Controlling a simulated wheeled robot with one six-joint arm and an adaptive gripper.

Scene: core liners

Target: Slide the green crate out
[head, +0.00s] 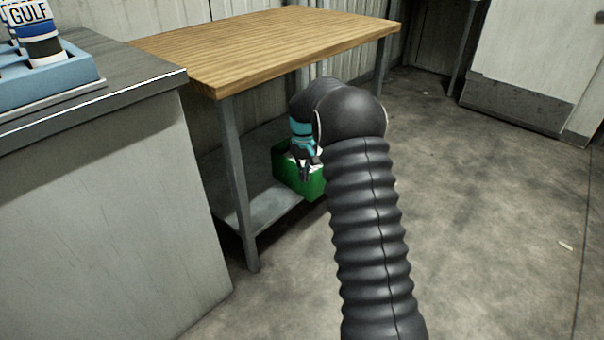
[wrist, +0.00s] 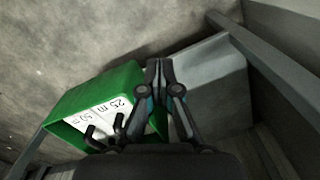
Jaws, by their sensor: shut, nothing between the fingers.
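The green crate (head: 286,170) stands on the lower shelf of the wooden-topped table, partly hidden behind my arm and gripper. In the wrist view the green crate (wrist: 108,88) is at the left, with a white surface bearing black writing inside its green rim. My gripper (head: 306,176) is at the crate in the head view, under the tabletop level. In the wrist view my gripper (wrist: 157,66) is shut, with its fingertips together beside the crate's right side. Nothing shows between the fingers. I cannot tell whether they touch the crate.
A grey cabinet (head: 100,210) with a blue tray (head: 60,85) of cans stands at the left. The concrete floor at the right is mostly clear.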

